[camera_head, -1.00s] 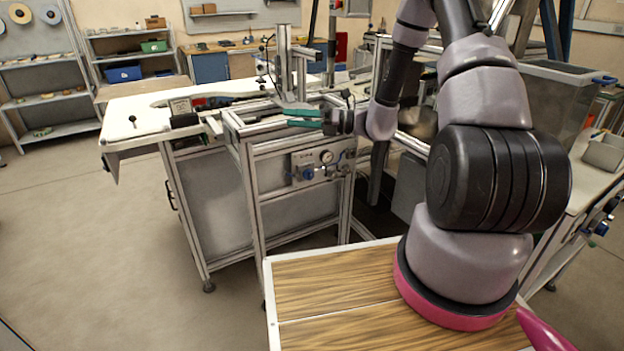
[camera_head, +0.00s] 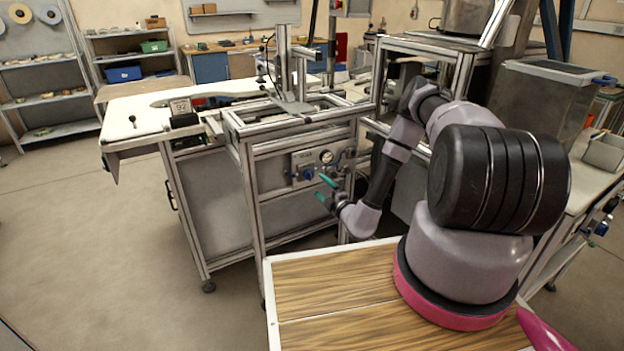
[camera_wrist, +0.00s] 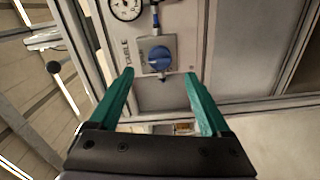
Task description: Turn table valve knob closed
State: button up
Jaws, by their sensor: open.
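The table valve knob (camera_wrist: 159,57) is a blue round knob on a square grey plate, set in a light panel lettered "TABLE" in the wrist view. It shows small in the head view (camera_head: 308,174) on the front of the metal frame. My gripper (camera_head: 324,188) has two teal fingers, spread apart and empty. In the wrist view the fingertips (camera_wrist: 158,77) point toward the knob, one on either side below it, and do not appear to touch it. Nothing covers the knob's face.
A pressure gauge (camera_wrist: 126,8) sits above and left of the knob in the wrist view. The panel is bounded by aluminium frame posts (camera_head: 252,195). A white worktable (camera_head: 135,115) adjoins at left. The floor (camera_head: 100,240) in front is clear.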

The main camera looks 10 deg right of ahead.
aim_at(311, 177)
jog(key=x, duration=0.7)
jog(key=shift+w, duration=0.15)
grip_shut()
